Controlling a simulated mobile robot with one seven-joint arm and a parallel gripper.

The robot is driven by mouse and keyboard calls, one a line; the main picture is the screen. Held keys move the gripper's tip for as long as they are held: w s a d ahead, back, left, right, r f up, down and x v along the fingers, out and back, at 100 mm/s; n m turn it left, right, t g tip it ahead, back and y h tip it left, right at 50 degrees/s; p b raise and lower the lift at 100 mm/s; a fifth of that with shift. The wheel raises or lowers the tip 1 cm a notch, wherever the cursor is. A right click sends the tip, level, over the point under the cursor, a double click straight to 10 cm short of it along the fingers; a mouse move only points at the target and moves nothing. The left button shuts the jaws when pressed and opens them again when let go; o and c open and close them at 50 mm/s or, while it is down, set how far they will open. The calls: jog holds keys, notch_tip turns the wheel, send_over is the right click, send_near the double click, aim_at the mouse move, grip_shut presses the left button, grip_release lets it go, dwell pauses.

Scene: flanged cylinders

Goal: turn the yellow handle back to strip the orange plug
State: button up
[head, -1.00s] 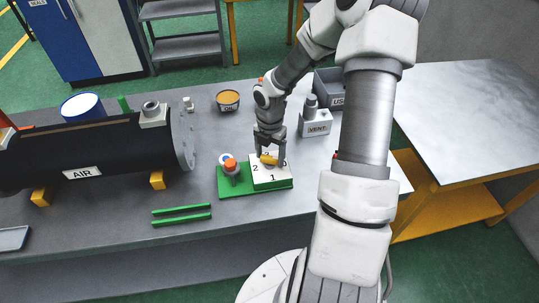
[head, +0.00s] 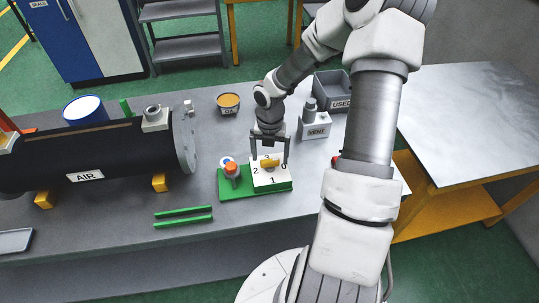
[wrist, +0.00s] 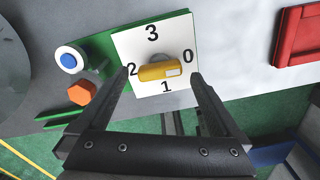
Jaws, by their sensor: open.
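The yellow handle (wrist: 160,71) sits on a white dial plate (wrist: 129,40) marked 0, 1, 2 and 3. In the wrist view its white-marked end points toward the 0. It also shows in the head view (head: 269,163). The orange plug (wrist: 82,92) stands beside the plate, on the left; it also shows in the head view (head: 231,168). My gripper (head: 270,155) is open above the dial, its fingers apart on either side of the handle. In the wrist view my gripper (wrist: 161,76) shows nothing between its fingers being held.
A blue-and-white round button (wrist: 69,60) is near the plug. The dial and plug are on a green base (head: 237,193). A VENT block (head: 314,126) and USED bin (head: 333,91) stand behind right. The AIR tank (head: 90,160) lies left. Green bars (head: 183,216) lie in front.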

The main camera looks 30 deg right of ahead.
aim_at(270, 160)
jog(key=shift+r+p, duration=2.15)
jog(key=shift+r, duration=0.1)
jog(key=shift+f, duration=0.1)
